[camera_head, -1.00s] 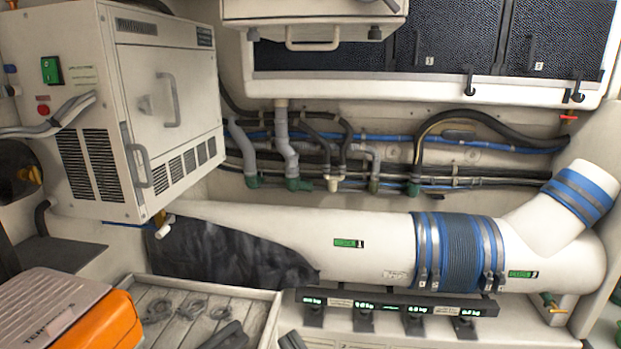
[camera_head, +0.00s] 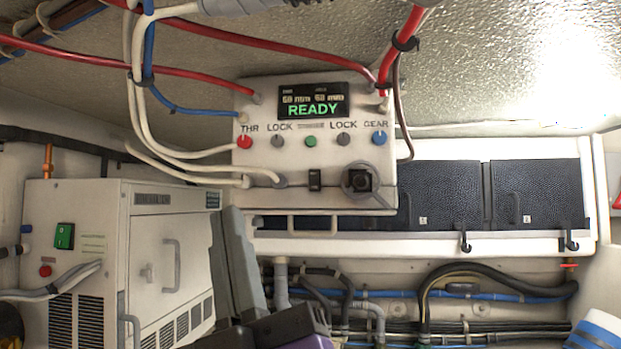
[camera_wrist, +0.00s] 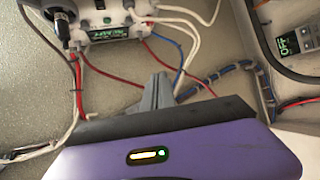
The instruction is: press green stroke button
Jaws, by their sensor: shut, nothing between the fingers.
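The green button (camera_head: 310,141) is small and round, in the middle of a row on the front of a white control box (camera_head: 263,198). It lies below a display (camera_head: 313,102) that reads READY in green. The button is in clear view of the head camera. My gripper (camera_head: 233,212) is shut and empty, its grey fingers pointing up in front of the box's lower left, below the button and apart from it in the picture. In the wrist view the shut fingers (camera_wrist: 158,88) point toward the box, which appears upside down at the top.
A red THR button (camera_head: 244,142), two grey LOCK buttons and a blue GEAR button (camera_head: 379,138) flank the green one. Red, white and blue cables hang around the box. A white cabinet (camera_head: 150,270) stands left; dark panels (camera_head: 445,195) are to the right.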

